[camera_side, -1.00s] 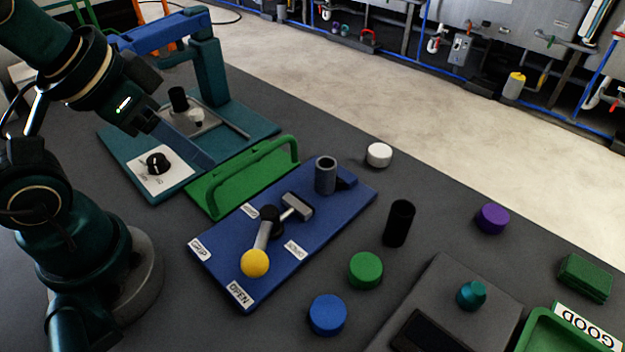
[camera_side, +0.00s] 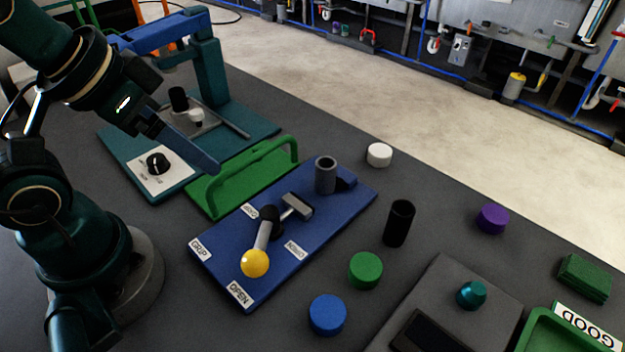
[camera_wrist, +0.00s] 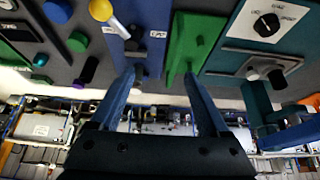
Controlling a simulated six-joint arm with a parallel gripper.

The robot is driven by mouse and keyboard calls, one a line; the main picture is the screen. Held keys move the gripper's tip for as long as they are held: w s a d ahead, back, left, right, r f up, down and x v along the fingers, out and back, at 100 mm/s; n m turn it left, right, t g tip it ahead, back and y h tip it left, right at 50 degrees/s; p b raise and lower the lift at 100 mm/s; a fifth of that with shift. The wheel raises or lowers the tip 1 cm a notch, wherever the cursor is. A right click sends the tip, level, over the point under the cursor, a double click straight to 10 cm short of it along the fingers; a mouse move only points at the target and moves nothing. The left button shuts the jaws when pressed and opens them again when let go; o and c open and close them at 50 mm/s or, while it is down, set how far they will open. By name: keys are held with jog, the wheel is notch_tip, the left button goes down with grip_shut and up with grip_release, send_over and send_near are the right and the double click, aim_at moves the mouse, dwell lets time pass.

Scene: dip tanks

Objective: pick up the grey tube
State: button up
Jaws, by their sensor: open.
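The grey tube (camera_side: 325,177) is a short hollow cylinder standing upright at the far end of the blue board (camera_side: 216,256) in the side view. My gripper (camera_side: 215,168) is to its left, above the green plate with the handle, and apart from the tube. In the wrist view, both blue fingers of my gripper (camera_wrist: 161,76) are spread with nothing held between them; the green handle shows beyond the gap. I cannot make out the tube clearly in the wrist view.
A green handle (camera_side: 240,172) rises between my gripper and the blue board. A lever with a yellow ball (camera_side: 255,263) is on the board. A black tube (camera_side: 399,223), a white cap (camera_side: 379,155) and a green cap (camera_side: 365,270) stand to the right.

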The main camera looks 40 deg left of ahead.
jog(key=w+r+n, duration=0.2)
jog(key=w+r, duration=0.4)
jog(key=g, duration=0.4)
send_over(326, 167)
jog(key=s, duration=0.1)
notch_tip(326, 167, down, 9)
jog(key=shift+g, duration=0.8)
jog(key=f, duration=0.5)
jog(key=d+f, duration=0.1)
jog(key=f, duration=0.2)
jog(key=shift+s, duration=0.15)
jog(key=shift+f, duration=0.65)
grip_shut()
